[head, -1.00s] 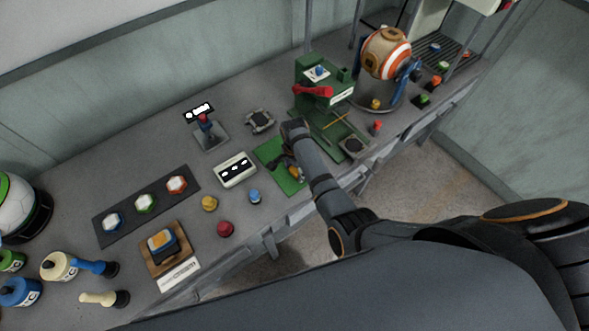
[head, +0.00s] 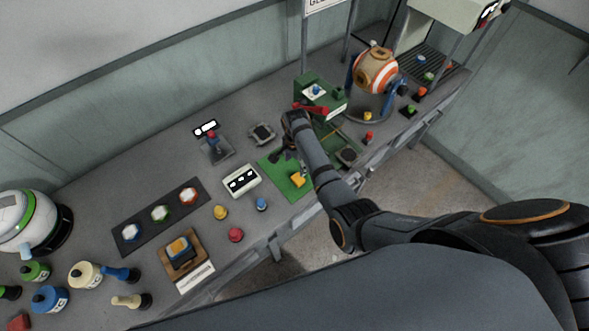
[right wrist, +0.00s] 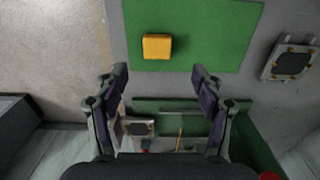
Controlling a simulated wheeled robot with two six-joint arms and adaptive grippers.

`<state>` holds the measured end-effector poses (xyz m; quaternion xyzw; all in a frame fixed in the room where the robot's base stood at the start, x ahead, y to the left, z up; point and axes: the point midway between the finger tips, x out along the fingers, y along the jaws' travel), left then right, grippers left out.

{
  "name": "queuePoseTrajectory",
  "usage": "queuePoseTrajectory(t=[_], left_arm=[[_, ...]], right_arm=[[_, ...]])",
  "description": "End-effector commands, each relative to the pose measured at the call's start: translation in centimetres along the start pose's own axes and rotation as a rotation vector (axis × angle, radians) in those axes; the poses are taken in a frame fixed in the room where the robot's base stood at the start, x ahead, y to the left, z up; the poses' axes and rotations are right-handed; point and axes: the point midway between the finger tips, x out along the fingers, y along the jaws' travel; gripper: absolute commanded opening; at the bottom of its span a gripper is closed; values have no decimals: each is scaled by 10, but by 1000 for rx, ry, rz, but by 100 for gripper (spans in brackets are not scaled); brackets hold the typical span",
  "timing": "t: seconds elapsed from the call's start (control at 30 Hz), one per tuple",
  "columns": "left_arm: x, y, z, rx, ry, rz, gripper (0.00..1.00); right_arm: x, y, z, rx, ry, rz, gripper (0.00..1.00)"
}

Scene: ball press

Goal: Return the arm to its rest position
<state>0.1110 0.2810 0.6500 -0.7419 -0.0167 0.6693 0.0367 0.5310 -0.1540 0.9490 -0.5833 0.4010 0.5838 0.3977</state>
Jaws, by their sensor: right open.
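My right arm (head: 330,180) reaches from the lower right across the front of the bench. Its gripper (head: 284,157) is over the upper part of a green mat (head: 303,193). A yellow block (head: 298,179) lies on the mat, apart from the fingers. In the right wrist view the open fingers (right wrist: 160,73) have nothing between them. The yellow block (right wrist: 157,46) lies on the green mat (right wrist: 215,30) beyond the fingertips. My left gripper is not in view.
A green press (head: 318,94) with a red lever stands just beyond the arm. A white display box (head: 241,181) and a blue button (head: 262,204) are left of the mat. An orange-striped drum (head: 377,72) stands at the back right.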

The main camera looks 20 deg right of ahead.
Motion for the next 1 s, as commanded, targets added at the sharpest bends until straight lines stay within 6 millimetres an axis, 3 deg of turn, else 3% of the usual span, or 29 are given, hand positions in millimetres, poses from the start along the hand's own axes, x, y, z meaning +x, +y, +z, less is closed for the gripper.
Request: queuePoseTrajectory(t=[0.13,0.37,0.67,0.77,0.87,1.0], left_arm=[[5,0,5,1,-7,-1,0],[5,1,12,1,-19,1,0],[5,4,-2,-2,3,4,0],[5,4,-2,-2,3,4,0],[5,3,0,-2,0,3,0],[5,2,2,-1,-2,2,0]], right_arm=[[-11,-8,-5,-4,0,0,69],[-11,-8,-5,-4,0,1,69],[-10,-5,-6,-14,2,-2,69],[-5,16,-13,-89,16,-19,69],[-5,59,-25,-262,58,-52,69],[-24,118,-32,-549,137,-87,69]])
